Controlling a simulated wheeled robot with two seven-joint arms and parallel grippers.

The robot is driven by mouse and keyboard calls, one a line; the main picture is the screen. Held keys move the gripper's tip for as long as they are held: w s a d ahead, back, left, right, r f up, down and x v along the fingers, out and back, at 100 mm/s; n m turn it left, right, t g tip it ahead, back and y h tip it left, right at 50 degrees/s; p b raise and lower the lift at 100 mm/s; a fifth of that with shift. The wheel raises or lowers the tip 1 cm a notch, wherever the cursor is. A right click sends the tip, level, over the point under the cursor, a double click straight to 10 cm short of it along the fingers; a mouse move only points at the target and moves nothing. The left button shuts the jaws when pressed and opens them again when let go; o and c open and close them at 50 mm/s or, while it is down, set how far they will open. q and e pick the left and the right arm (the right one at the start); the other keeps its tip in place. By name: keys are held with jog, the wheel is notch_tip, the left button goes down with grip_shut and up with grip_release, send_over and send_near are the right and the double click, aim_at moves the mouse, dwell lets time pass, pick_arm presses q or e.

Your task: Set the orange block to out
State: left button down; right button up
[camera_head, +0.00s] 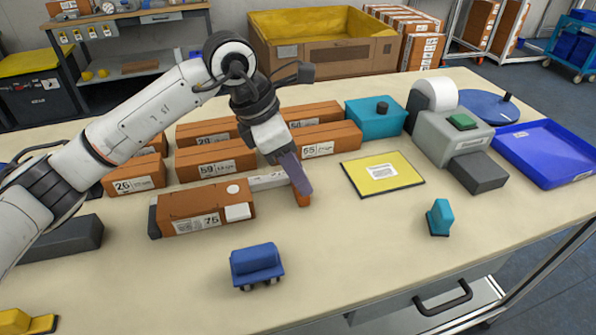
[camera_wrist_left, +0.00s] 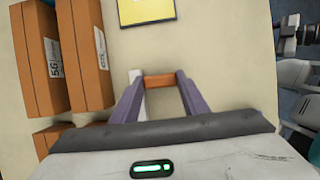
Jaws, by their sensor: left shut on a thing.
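The orange block (camera_head: 303,199) is small and sits low between the purple fingers of my left gripper (camera_head: 303,187), beyond the right end of a pale bar (camera_head: 267,181). In the left wrist view my left gripper (camera_wrist_left: 160,90) is shut on the orange block (camera_wrist_left: 159,81), one finger on each end. The pale bar (camera_wrist_left: 137,103) shows beside the left finger there. In the head view the fingers hide part of the block, and I cannot tell whether it touches the bar or the table. My right gripper is not in view.
Brown labelled boxes (camera_head: 215,161) lie behind and left of the gripper, with a brown device (camera_head: 200,208) in front. A yellow pad (camera_head: 382,173) lies to the right. A blue stamp-like object (camera_head: 256,263) and a teal one (camera_head: 439,217) stand in front.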

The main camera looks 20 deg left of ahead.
pick_arm(q)
jog(key=c, duration=1)
grip_release()
jog(key=shift+w+d, duration=0.15)
jog(key=shift+d, duration=0.1)
jog(key=shift+c, duration=0.2)
jog(key=shift+a+r, duration=0.1)
jog(key=v, duration=1)
